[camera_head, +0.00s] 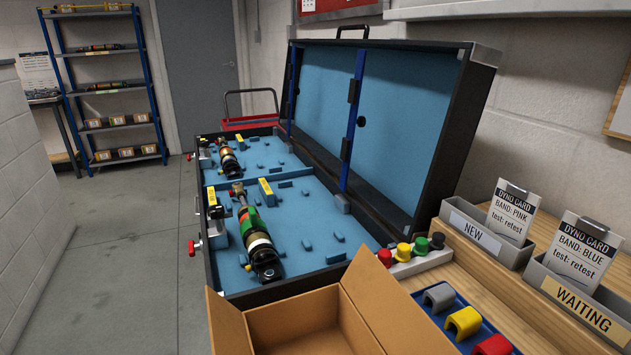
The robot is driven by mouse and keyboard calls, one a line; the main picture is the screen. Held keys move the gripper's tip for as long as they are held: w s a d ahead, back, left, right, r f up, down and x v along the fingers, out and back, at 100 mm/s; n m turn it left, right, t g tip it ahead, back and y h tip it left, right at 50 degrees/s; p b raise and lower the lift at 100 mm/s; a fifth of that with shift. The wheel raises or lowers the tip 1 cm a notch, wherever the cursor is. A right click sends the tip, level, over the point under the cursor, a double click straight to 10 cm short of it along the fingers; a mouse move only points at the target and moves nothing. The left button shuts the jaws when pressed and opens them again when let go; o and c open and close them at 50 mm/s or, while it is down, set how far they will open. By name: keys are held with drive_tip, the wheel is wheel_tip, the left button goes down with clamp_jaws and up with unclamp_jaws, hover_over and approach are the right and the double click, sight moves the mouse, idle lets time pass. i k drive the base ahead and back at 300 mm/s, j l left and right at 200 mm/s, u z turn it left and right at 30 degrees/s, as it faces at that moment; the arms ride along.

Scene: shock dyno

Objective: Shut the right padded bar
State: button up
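A large black case lined in blue stands open, its lid (410,120) raised at the back. A blue bar with two black pads (353,118) stands upright against the lid, raised clear of the near bay; it looks like the right padded bar. Another shock (229,158) lies in the far bay. My gripper is not in view.
Red knobs (194,245) stick out of the case's front. An open cardboard box (300,325) stands close at the near end. Colored caps (410,250), a blue tray (465,315) and card holders (490,232) sit on the wooden bench at right. Floor at left is clear.

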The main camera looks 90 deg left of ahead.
sight(354, 91)
drive_tip(key=u, duration=2.55)
drive_tip(key=z, duration=0.4)
drive_tip(key=j+z, duration=0.2)
drive_tip(key=z, duration=0.2)
drive_tip(key=j+z, duration=0.2)
drive_tip(key=z, duration=0.2)
drive_tip(key=j+z, duration=0.2)
drive_tip(key=z, duration=0.15)
drive_tip(key=k+j+z, duration=0.1)
drive_tip(key=z, duration=0.3)
drive_tip(key=j, duration=0.1)
